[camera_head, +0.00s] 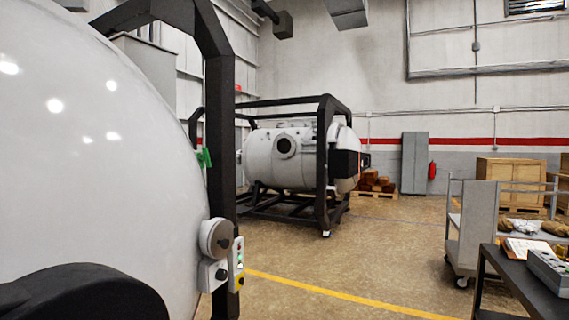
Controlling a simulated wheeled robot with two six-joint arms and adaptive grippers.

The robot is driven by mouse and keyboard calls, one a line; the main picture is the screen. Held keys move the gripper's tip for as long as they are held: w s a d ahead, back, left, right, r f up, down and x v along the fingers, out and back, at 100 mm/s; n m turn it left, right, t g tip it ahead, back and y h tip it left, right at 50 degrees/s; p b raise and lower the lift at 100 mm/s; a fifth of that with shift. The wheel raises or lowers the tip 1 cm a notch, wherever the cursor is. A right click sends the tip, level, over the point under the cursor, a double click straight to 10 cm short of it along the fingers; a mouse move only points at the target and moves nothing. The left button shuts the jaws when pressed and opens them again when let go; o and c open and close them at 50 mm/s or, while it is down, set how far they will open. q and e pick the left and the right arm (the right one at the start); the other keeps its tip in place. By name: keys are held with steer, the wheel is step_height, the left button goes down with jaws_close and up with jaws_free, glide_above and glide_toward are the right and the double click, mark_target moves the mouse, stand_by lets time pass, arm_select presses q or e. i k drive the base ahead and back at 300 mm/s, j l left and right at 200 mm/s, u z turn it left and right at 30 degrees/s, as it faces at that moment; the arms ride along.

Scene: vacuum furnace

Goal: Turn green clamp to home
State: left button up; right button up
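The green clamp (204,157) is small and sits at the right edge of the large white rounded furnace body (90,150), beside a thick black frame post (221,130). It is seen nearly edge-on, so its exact turn is hard to tell. Neither of my grippers shows in the head view. A dark rounded shape (80,292) fills the bottom left corner; I cannot tell what it is.
A round grey fitting (215,238) and a control box with buttons (237,265) are low on the post. A second furnace (285,155) stands farther back. A grey cart (477,230) and dark table (520,275) are at right. Open floor lies between.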

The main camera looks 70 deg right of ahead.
mark_target(204, 156)
steer(key=z, duration=1.7)
steer(key=i+l+u, duration=0.15)
steer(key=u, duration=0.25)
steer(key=i+l+u, duration=0.1)
steer(key=u, duration=0.3)
steer(key=l+u, duration=0.4)
steer(key=i+l+u, duration=0.1)
steer(key=u, duration=0.3)
steer(key=l+u, duration=0.35)
steer(key=l, duration=2.05)
steer(key=k, duration=0.05)
